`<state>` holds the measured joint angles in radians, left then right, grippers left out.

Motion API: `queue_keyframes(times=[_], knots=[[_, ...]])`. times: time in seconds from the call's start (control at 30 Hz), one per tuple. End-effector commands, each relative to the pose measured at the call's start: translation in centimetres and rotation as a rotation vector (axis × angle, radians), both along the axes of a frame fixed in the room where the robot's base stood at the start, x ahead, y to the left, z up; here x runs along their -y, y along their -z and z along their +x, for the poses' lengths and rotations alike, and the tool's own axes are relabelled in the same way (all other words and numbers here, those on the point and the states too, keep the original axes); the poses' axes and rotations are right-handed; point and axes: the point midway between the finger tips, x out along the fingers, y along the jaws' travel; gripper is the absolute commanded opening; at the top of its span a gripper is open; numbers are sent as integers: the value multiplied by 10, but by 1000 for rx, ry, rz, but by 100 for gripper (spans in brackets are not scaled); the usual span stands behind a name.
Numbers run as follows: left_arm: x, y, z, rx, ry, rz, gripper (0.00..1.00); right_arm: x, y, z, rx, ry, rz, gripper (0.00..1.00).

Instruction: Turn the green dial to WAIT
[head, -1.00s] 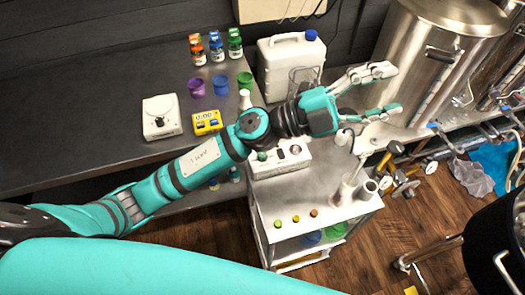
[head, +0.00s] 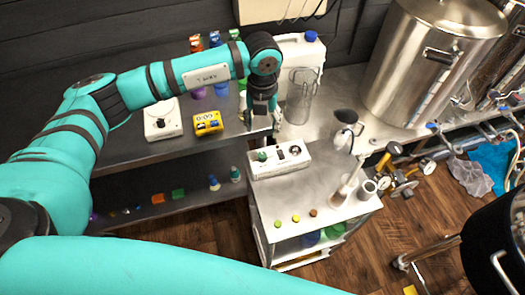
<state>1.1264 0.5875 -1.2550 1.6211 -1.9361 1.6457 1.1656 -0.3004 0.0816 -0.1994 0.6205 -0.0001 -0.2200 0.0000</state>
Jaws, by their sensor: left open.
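A white control box (head: 278,165) stands on the metal cart top. A green dial (head: 262,156) sits at the left of its top face, and a dark round knob sits toward its right. The dial's marks and the word WAIT are too small to read. My left gripper (head: 262,128) points down just behind the box, near the green dial and apart from it as far as I can see. Its fingers are open and empty. My right gripper is not in view.
A clear pitcher (head: 299,97) and a white jug (head: 303,55) stand behind the gripper. The cart top before the box is mostly clear.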

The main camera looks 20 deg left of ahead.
Motion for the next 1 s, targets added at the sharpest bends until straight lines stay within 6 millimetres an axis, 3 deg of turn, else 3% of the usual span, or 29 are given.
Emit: queue_keyframes(times=[0.4, 0.6, 1.0], knots=[[1, 90, -1, -5, 1, -2, 51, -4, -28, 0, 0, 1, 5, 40], [1, 122, -1, -3, 2, -3, 51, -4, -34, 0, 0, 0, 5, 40], [1, 137, 0, 1, 3, -3, 51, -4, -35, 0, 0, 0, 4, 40]])
